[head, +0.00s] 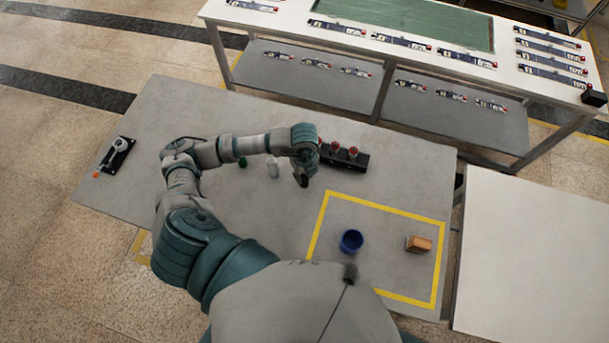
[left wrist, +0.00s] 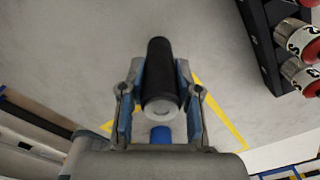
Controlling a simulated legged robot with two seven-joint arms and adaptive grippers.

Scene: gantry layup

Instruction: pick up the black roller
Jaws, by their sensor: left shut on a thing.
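The black roller (left wrist: 162,72) is a dark cylinder with a pale grey end, held between the two fingers of my left gripper (left wrist: 160,97) in the left wrist view. The fingers have blue inner pads, one on each side of the roller. In the head view my left gripper (head: 302,178) points down over the grey table (head: 220,210), near the yellow-taped square. It is small there, and I cannot tell its height above the table. My right gripper does not show.
A black rack (head: 345,160) with red-topped items stands just behind the gripper. A blue cup (head: 351,241) and an orange-brown block (head: 418,244) are inside the yellow outline. A black clamp-like device (head: 117,155) lies far left.

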